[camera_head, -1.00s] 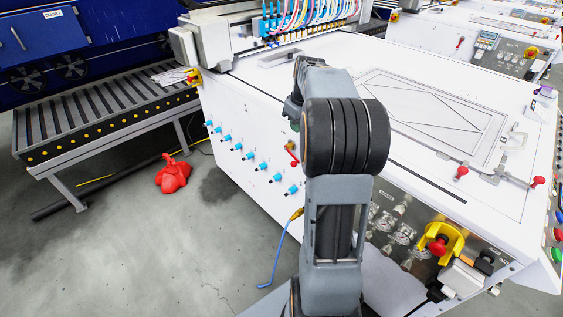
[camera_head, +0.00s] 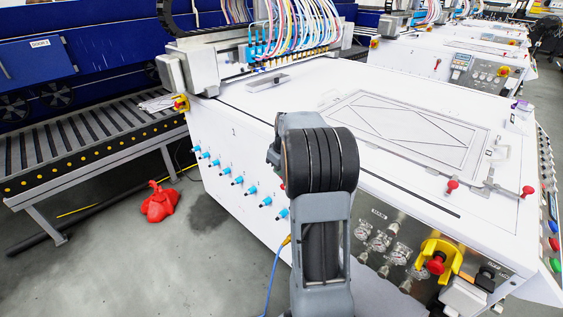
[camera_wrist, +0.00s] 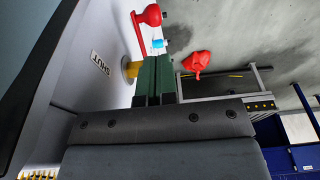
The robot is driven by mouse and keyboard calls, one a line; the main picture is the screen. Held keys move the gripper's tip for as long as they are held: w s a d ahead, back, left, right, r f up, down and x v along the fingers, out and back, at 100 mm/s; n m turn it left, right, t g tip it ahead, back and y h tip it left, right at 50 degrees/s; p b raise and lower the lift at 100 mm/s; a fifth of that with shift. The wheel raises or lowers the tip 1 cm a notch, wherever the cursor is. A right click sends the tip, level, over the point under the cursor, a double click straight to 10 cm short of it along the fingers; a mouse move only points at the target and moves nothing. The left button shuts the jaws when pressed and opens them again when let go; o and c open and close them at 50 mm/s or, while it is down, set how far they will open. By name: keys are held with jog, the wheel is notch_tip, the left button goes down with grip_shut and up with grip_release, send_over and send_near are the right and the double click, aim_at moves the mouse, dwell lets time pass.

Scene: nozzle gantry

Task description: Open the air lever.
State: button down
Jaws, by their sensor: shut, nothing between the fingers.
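The air lever (camera_wrist: 139,36) is red with a round knob, and shows at the upper middle of the wrist view. It joins a yellow base (camera_wrist: 129,69) on the white machine side, next to a "SHUT" label (camera_wrist: 101,62). My gripper (camera_wrist: 156,62) has dark green fingers, closed together and empty. The fingertips are close beside the lever and its yellow base; I cannot tell whether they touch. In the head view my arm hides the gripper and most or all of the lever.
A row of blue fittings (camera_head: 238,180) lines the machine's side (camera_head: 225,150). A panel with gauges and a red emergency knob (camera_head: 436,264) is to the right. A red bundle (camera_head: 159,203) lies on the floor near a roller conveyor (camera_head: 95,138). Floor between them is clear.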

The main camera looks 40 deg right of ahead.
jog(key=shift+s+d+f+b, duration=0.1)
jog(key=shift+s+f+b, duration=0.15)
jog(key=shift+f, duration=0.7)
jog(key=shift+s+f+b, duration=0.15)
jog(key=shift+s+f, duration=0.1)
jog(key=shift+f, duration=0.7)
jog(key=shift+f, duration=0.1)
jog(key=shift+f, duration=0.3)
jog(key=shift+s, duration=0.1)
jog(key=shift+r, duration=0.1)
jog(key=r+p, duration=0.2)
jog(key=r, duration=0.1)
jog(key=r+p, duration=0.2)
jog(key=shift+w, duration=0.3)
notch_tip(320, 180, up, 8)
jog(key=s+p, duration=0.1)
jog(key=s, duration=0.1)
jog(key=shift+s+d+r, duration=0.15)
jog(key=shift+s+r, duration=0.05)
jog(key=shift+s, duration=0.1)
